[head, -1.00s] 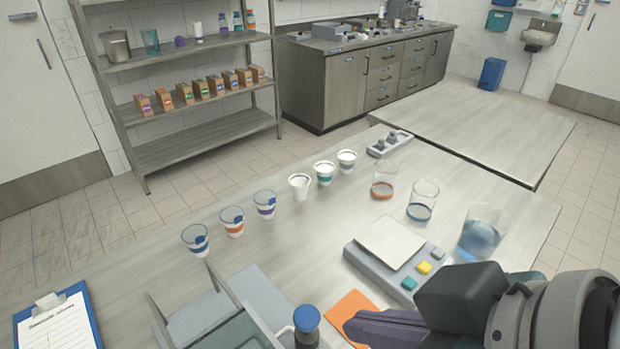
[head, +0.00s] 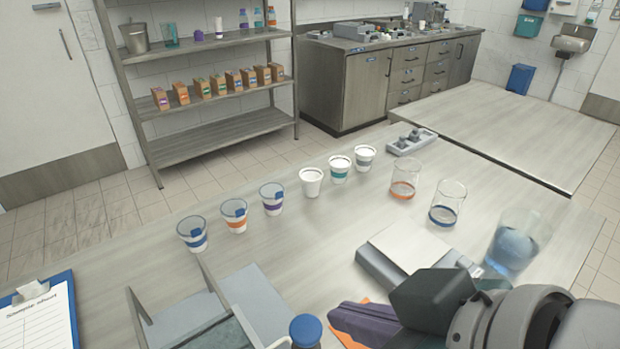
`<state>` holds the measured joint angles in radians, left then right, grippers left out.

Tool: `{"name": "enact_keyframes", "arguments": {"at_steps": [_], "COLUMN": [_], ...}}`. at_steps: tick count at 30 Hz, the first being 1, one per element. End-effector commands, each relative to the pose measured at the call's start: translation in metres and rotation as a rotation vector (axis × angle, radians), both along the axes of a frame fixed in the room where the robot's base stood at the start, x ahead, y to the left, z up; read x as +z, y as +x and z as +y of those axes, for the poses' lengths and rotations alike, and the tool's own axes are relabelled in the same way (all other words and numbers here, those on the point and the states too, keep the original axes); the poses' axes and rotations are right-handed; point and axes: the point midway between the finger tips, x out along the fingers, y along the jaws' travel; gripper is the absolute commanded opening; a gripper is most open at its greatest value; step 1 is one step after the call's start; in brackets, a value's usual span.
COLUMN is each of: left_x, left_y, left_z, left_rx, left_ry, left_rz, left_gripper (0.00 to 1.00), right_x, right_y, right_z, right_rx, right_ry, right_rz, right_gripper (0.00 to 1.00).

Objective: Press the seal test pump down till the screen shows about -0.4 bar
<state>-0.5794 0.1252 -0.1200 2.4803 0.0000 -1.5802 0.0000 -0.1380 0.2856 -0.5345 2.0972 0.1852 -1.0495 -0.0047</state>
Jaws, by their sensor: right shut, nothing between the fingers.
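A blue round knob (head: 306,329) at the bottom edge looks like the top of the seal test pump. It stands upright at the right end of a grey device with a clear-walled chamber (head: 228,318). The pump's lower part is cut off by the frame, and no pressure reading can be seen. My right gripper (head: 345,322) has purple fingers, shut and empty, just right of the knob. A small gap shows between them in the picture. My left gripper is not in view.
A grey scale (head: 378,268) with a pale plate lies behind my right gripper. Several cups stand in a row behind the device, the nearest blue-banded (head: 192,234). Glass beakers (head: 445,205) stand at the right. A clipboard (head: 40,320) lies at left. The table's middle is clear.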

Motion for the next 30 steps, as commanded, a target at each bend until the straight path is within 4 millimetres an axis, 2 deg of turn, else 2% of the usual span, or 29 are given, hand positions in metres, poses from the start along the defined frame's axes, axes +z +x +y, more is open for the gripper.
{"name": "enact_keyframes", "arguments": {"at_steps": [12, 18, 22, 30], "left_x": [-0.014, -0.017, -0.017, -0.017], "left_y": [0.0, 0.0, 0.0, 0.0], "left_z": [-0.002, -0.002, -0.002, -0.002], "left_rx": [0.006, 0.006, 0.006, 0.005], "left_ry": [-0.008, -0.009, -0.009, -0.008], "left_rz": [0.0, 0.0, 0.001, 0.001], "left_gripper": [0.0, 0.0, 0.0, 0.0], "right_x": [-0.06, -0.087, -0.094, -0.095], "right_y": [0.045, 0.043, 0.043, 0.043], "right_z": [0.034, 0.032, 0.032, 0.032], "right_rx": [0.0, 0.0, 0.0, 0.001], "right_ry": [0.001, -0.002, -0.001, -0.001], "right_rz": [0.002, 0.002, 0.001, 0.0], "right_gripper": [0.0, 0.0, 0.0, 0.0]}}
